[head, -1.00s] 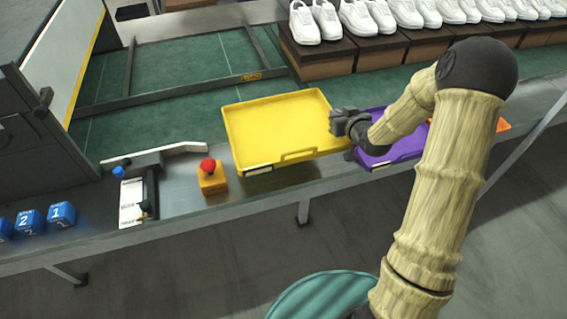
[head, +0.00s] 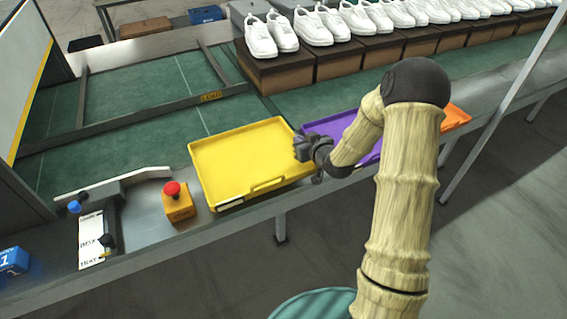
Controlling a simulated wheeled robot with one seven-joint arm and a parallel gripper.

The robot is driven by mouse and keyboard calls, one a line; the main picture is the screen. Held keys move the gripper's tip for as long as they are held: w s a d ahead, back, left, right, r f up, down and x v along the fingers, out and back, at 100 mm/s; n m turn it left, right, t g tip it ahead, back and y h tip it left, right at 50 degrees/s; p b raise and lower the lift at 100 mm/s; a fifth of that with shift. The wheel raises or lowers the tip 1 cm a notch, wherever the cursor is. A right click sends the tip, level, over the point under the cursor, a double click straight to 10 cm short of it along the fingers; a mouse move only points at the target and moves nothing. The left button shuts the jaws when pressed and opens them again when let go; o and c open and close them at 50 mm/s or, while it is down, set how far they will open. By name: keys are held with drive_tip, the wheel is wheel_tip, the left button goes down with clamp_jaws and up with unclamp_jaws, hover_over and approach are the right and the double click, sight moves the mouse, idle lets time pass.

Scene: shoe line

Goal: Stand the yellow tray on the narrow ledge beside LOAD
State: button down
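The yellow tray (head: 245,160) lies flat at the front of the line, partly over the metal front edge, with its handle slot facing me. The LOAD label (head: 211,97) is on a dark grey bar (head: 150,116) behind and to the left of the tray, across the green surface. My gripper (head: 303,146) is at the middle of the tray's right rim, touching or very close to it. The fingers are small, dark and partly hidden, so I cannot tell whether they are closed on the rim.
A purple tray (head: 335,128) and an orange tray (head: 455,117) lie to the right, partly behind my arm. A red-topped button box (head: 176,202) stands just left of the yellow tray. White shoes (head: 262,38) stand on brown boxes behind. Green surface (head: 140,160) is free left of the tray.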

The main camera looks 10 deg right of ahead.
drive_tip(key=shift+f, duration=1.6)
drive_tip(key=shift+f, duration=1.9)
drive_tip(key=shift+f, duration=0.15)
drive_tip(key=c, duration=1.6)
unclamp_jaws()
